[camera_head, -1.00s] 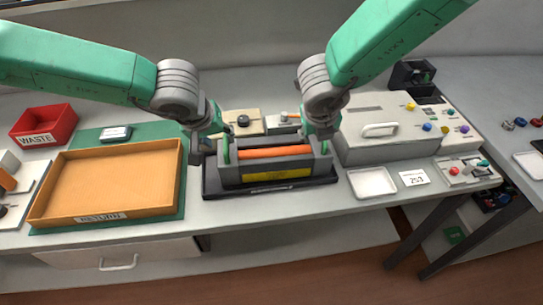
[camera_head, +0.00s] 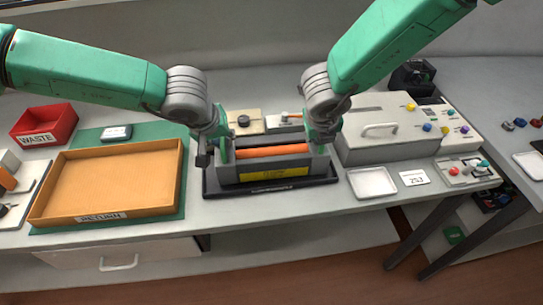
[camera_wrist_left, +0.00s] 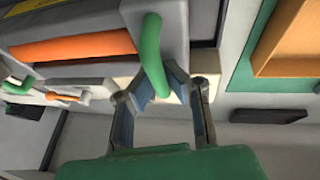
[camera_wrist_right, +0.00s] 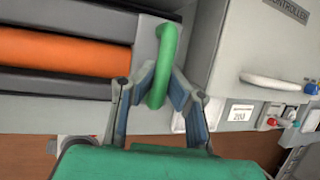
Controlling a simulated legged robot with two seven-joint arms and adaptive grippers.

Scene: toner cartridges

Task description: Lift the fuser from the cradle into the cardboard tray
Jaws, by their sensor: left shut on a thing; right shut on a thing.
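The fuser is a dark grey unit with an orange roller (camera_head: 270,151), a yellow label and a green loop handle at each end. It sits in or just over the black cradle (camera_head: 218,192); I cannot tell whether there is a gap beneath it. My left gripper (camera_head: 224,150) is shut on its left green handle (camera_wrist_left: 151,52). My right gripper (camera_head: 319,143) is shut on its right green handle (camera_wrist_right: 165,58). The cardboard tray (camera_head: 182,176), orange-brown and empty, lies to the left of the cradle on a green mat.
A red waste bin (camera_head: 43,124) stands at the far left. A grey controller box (camera_head: 378,150) stands close to the right of the cradle, with a white dish (camera_head: 372,183) in front. Small items lie behind the fuser. The table's front edge is near the cradle.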

